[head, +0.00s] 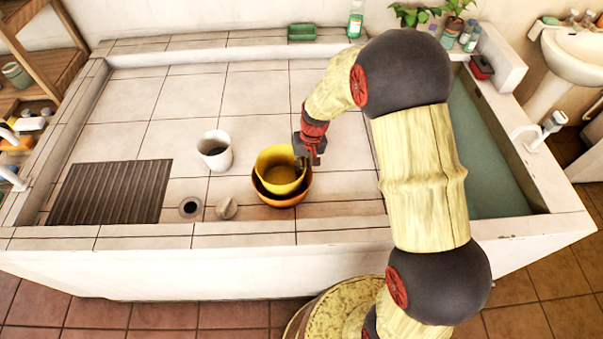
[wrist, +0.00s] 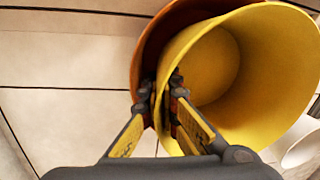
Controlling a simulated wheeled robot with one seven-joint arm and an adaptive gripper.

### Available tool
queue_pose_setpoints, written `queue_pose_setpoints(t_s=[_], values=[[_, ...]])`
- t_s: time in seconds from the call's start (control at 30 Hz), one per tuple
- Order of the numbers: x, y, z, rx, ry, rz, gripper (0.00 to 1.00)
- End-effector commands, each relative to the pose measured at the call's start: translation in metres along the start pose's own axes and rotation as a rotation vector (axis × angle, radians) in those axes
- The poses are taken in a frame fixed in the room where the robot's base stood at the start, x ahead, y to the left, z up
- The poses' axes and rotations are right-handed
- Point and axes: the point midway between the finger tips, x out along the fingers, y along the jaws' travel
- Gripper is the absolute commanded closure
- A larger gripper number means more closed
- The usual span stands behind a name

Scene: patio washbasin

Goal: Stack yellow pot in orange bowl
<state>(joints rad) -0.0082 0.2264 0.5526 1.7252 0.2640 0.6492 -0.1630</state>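The yellow pot (head: 281,181) is an open, round vessel, inside the mouth of the orange bowl (head: 284,201) on the tiled counter. In the wrist view the pot (wrist: 275,65) fills the right side and the orange bowl (wrist: 150,50) shows behind its left edge. My gripper (head: 308,160) is at the pot's right rim in the head view. In the wrist view its fingers (wrist: 162,90) straddle the pot's wall, one inside and one outside, and look closed on it. The pot's underside is hidden, so I cannot tell whether it rests on the bowl's bottom.
A white cup (head: 215,151) stands to the left of the bowl. A water-filled trough (head: 485,160) is at right. The tiles behind the bowl are clear.

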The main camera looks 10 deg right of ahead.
Motion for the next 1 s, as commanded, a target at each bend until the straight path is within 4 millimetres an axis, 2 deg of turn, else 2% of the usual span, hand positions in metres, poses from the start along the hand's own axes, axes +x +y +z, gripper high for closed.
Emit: queue_pose_setpoints(t_s=[0.23,0.77,0.8,0.9,1.0], values=[[-0.001,0.0,-0.001,0.0,0.003,0.0,1.0],[0.01,0.002,-0.001,0.0,0.002,0.0,1.0],[0.01,0.002,-0.001,0.0,0.002,0.0,0.95],[0.01,0.002,-0.001,0.0,0.002,0.0,0.9],[0.01,0.002,-0.001,0.0,0.002,0.0,0.88]])
